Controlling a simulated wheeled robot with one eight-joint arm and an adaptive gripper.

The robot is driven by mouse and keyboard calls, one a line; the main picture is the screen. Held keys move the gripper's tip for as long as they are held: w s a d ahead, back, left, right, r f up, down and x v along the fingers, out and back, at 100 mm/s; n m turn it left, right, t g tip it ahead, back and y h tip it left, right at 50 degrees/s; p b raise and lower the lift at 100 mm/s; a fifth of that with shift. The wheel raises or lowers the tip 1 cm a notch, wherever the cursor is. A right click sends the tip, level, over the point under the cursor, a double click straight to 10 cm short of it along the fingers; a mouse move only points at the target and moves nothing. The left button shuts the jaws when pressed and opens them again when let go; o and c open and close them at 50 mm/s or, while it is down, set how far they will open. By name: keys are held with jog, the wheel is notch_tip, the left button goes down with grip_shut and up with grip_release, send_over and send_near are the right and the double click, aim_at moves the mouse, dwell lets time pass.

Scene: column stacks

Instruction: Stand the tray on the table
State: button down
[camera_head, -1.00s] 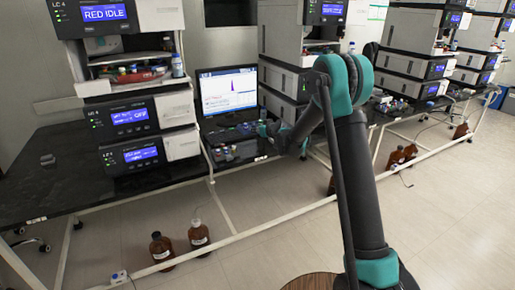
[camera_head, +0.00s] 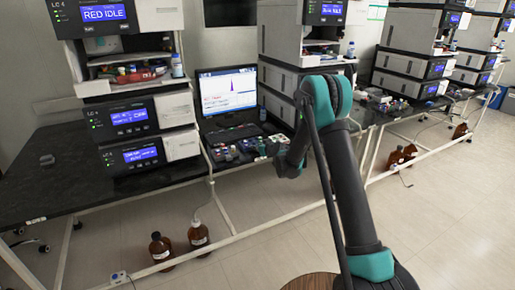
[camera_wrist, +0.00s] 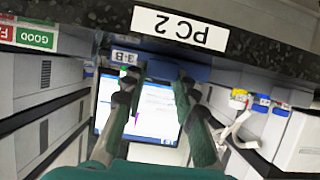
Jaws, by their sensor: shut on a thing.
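In the wrist view, which is upside down, my gripper (camera_wrist: 157,84) is shut on a blue tray (camera_wrist: 166,69) with a small "3-B" label at its left. The fingers stand on either side of the part they hold. The tray is close to the dark edge of the table (camera_wrist: 90,14) that carries a "PC 2" label. I cannot tell whether it touches the table. In the head view the table (camera_head: 70,160) is a long black bench. My wrist is at its front edge by the monitor, and my arm hides much of the gripper and tray.
A monitor (camera_head: 228,92) stands on the bench behind the gripper, with small bottles and vials (camera_head: 225,154) in front. Tall instrument stacks (camera_head: 128,118) flank it. Brown bottles (camera_head: 161,249) stand on the floor. The bench's left part is mostly clear.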

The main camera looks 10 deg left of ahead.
jog(key=shift+f, duration=0.1)
jog(key=c, duration=1.2)
grip_release()
jog(key=s+d+r+m+g+h, duration=0.1)
jog(key=s+d+r, duration=0.3)
jog(key=s+d, duration=0.3)
jog(key=s+d+r, duration=0.4)
jog(key=s+d, duration=0.1)
jog(key=s, duration=0.4)
jog(key=s+d+f+m+g+h, duration=0.1)
jog(key=s+d+m+g+h, duration=0.1)
jog(key=s+d, duration=0.5)
jog(key=s+d+f+m+g+h, duration=0.1)
jog(key=s+d, duration=0.6)
jog(key=s, duration=0.9)
jog(key=s+d+f+m+g+h, duration=0.2)
jog(key=s+d, duration=0.5)
jog(key=s, duration=0.5)
jog(key=shift+s+m+g+h, duration=0.4)
jog(key=shift+g+h, duration=0.1)
jog(key=shift+h, duration=0.2)
jog(key=shift+f, duration=0.1)
